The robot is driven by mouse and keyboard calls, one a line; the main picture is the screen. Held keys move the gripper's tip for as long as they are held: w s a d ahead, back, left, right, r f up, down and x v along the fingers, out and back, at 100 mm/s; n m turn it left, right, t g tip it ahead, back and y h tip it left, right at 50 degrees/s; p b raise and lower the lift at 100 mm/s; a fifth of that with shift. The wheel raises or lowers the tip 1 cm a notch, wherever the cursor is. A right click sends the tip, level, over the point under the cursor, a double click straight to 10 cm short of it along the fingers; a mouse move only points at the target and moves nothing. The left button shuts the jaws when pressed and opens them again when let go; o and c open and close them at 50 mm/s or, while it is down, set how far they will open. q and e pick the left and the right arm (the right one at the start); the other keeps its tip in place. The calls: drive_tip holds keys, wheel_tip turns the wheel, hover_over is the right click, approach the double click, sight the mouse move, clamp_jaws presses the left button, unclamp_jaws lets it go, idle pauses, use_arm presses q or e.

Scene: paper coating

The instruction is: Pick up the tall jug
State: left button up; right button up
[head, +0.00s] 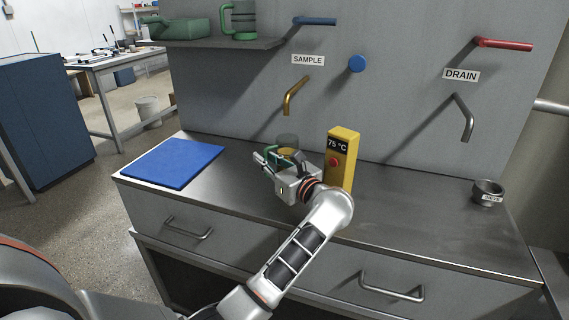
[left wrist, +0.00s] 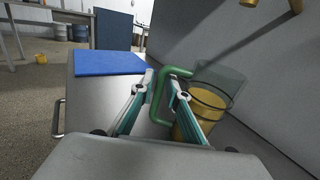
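A clear jug (head: 288,141) with a green handle and yellow liquid stands upright on the steel counter under the brass tap. It also shows in the left wrist view (left wrist: 212,105), right of centre. My left gripper (head: 266,158) is at the jug's handle side. In the left wrist view its two fingers (left wrist: 163,85) are apart, with the upright bar of the green handle between them. I see no clear grip on it. A second jug (head: 240,20), greyish with green bands and a handle, stands on the wall shelf. My right gripper is not in view.
A yellow box (head: 342,160) reading 75 °C stands close right of the jug. A blue mat (head: 173,163) lies on the counter's left. A small dark labelled cup (head: 488,192) sits at far right. Brass tap (head: 296,94) and drain spout (head: 463,118) project overhead.

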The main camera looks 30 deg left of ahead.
use_arm(q)
clamp_jaws()
